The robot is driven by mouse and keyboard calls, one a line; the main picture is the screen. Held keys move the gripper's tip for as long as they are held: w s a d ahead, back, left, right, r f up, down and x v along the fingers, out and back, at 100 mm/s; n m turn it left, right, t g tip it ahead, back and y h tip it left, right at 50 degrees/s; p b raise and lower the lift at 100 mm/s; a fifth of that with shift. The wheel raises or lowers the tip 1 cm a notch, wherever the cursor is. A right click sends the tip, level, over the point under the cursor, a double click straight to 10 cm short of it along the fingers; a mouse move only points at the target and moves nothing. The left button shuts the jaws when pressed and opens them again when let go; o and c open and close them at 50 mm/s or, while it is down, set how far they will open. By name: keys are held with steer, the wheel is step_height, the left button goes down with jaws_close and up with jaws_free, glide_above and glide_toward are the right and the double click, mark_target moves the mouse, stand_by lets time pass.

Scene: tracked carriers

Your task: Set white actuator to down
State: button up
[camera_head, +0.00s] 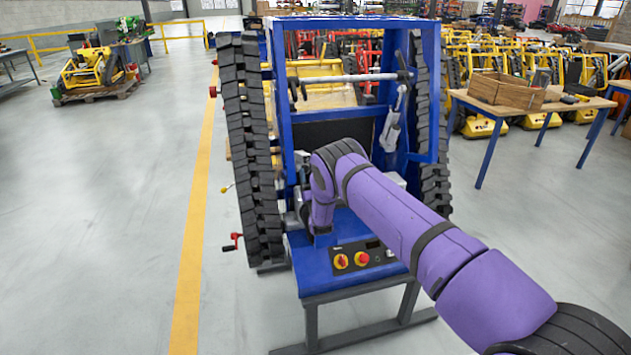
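A blue machine frame (277,95) on black crawler tracks stands ahead, with a blue console (318,284) on its near side. I cannot single out the white actuator for certain. A pale grey-white part (392,122) hangs at the right of the frame, and a small pale spot (389,252) shows on the control panel. My purple arm reaches in from the lower right and bends down at the wrist over the console's left part. The wrist end is low beside the frame. My gripper's fingers cannot be made out there, and the arm hides part of the console.
A red-handled crank (232,242) juts out beside the left track (252,150). A table with a wooden crate (507,91) stands right.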

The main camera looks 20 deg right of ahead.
steer(key=shift+s, duration=2.45)
